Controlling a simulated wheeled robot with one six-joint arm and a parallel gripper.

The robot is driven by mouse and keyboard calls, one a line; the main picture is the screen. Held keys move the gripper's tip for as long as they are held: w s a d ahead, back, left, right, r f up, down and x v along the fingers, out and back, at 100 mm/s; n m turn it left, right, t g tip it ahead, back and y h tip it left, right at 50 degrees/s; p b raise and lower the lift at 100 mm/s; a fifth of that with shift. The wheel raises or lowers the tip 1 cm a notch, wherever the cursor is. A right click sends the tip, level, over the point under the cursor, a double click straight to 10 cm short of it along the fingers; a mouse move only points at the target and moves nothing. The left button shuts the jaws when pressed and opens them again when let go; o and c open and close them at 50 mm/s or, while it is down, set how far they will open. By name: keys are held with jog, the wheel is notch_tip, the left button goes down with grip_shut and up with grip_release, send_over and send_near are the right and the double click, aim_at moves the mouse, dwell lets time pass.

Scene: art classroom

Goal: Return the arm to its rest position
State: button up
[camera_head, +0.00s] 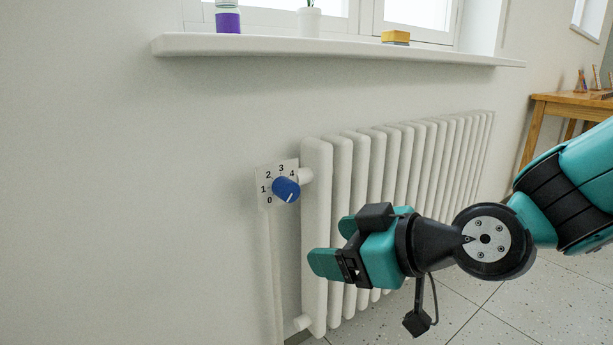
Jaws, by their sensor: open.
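My gripper (334,245) is in the lower middle of the head view, at the end of my teal and black arm, which comes in from the right. Its two teal fingers point left and stand apart, with nothing seen between them. It is in front of the white radiator (361,165), below and to the right of the blue valve knob (286,190). The knob sits before a white dial plate (264,175) marked 0 to 4, and its white line points down and right. The gripper appears apart from the knob. My arm hides the radiator's lower right part.
Above the radiator, a white window sill (330,47) holds a purple-filled jar (228,21), a white plant pot (309,21) and a yellow block (396,37). A wooden table (570,104) stands at the right. Bare wall lies left; the speckled floor (480,320) is clear.

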jog(key=s+d+r+m+g+h+p, duration=0.25)
jog(key=s+d+g, duration=0.2)
jog(key=s, duration=0.25)
jog(key=s+d+r+m+g+h+p, duration=0.25)
jog(key=s+d+g+h, duration=0.2)
jog(key=s, duration=0.35)
notch_tip(320, 180, up, 37)
jog(key=p, duration=3.8)
jog(key=shift+d+r+t+y, duration=0.15)
jog(key=shift+d+t+y, duration=0.15)
jog(key=shift+y, duration=0.1)
